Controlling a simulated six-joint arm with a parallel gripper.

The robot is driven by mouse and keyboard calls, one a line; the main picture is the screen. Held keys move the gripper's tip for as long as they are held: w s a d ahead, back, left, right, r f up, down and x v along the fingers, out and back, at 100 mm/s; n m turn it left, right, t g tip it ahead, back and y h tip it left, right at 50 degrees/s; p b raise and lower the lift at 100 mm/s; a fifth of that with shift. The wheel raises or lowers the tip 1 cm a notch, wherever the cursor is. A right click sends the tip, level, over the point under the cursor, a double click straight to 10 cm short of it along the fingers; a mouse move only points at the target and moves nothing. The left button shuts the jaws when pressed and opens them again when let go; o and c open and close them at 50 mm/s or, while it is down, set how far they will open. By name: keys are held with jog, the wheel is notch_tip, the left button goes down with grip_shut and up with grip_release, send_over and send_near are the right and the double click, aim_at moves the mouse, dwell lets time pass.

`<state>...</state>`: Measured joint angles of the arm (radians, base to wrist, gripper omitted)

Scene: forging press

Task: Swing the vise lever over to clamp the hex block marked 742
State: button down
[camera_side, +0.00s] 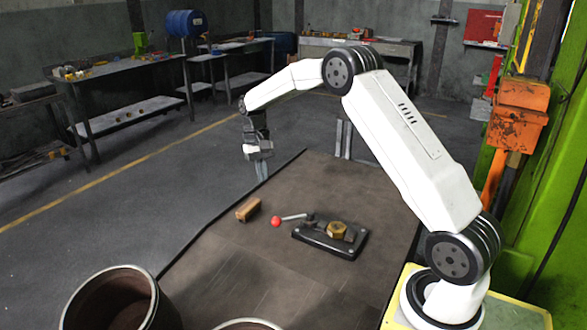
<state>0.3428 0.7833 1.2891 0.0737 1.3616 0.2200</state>
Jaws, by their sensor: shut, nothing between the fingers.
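A brass-coloured hex block (338,230) sits on the black vise (322,243) on the dark table. Its marking is too small to read. The vise lever (294,217) is a thin metal rod reaching left from the vise. It ends in a red ball knob (276,221). My gripper (262,172) is shut and empty. It points down near the table's far left edge, behind and above the lever, and touches neither the lever nor the block.
A brown block (248,209) lies on the table (240,269) left of the red knob. Two round metal containers, one a large drum (118,301), stand at the front. A green machine frame (550,200) rises at the right. The table's front surface is clear.

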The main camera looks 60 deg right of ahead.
jog(key=x, duration=0.6)
jog(key=shift+s+a+f, duration=0.1)
jog(key=shift+f, duration=0.2)
jog(key=shift+s+a+f, duration=0.2)
jog(key=shift+s+a, duration=0.3)
jog(key=shift+s, duration=0.3)
jog(key=shift+s+a+f, duration=0.2)
jog(key=shift+s+a, duration=0.35)
jog(key=shift+s, duration=0.3)
